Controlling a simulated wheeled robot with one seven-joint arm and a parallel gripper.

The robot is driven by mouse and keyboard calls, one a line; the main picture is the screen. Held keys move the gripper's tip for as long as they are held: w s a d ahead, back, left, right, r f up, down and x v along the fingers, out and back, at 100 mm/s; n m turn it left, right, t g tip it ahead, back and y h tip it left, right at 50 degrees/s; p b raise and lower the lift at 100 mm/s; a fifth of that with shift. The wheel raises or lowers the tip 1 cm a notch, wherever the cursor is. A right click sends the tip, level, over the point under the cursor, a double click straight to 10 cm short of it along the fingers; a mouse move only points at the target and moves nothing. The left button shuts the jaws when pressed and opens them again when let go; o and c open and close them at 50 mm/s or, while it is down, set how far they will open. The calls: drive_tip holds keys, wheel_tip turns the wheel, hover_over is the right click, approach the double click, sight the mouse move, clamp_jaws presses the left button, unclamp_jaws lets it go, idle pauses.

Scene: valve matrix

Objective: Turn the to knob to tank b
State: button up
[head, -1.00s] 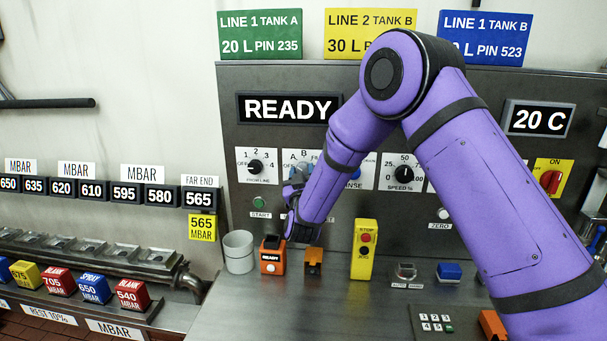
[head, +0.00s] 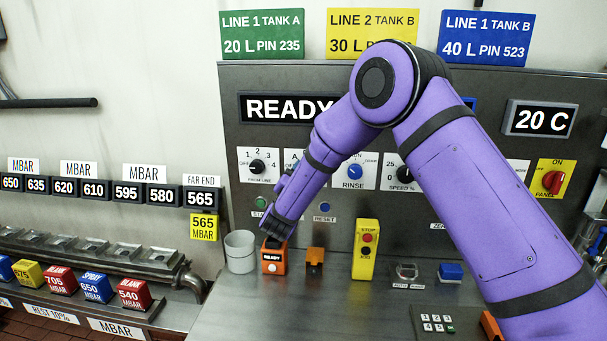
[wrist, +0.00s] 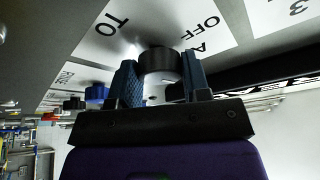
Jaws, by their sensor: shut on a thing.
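The TO knob (wrist: 160,60) is dark and round on a white plate (wrist: 100,32) marked TO, OFF and A in the wrist view. My gripper (wrist: 160,80) is shut on it, with one blue finger on each side. The knob's pointer and the B mark cannot be made out there. In the head view my arm covers the knob and most of its plate; only the plate's upper left part (head: 292,157) shows.
The FROM LINE knob (head: 257,167) is left of the TO plate, the blue RINSE knob (head: 354,171) right of it. Clear counter lies in front.

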drive_tip(key=shift+m+g, duration=0.3)
drive_tip(key=shift+m, duration=0.5)
drive_tip(key=o, duration=0.9)
drive_tip(key=v, duration=1.1)
drive_tip(key=shift+w+f, duration=0.1)
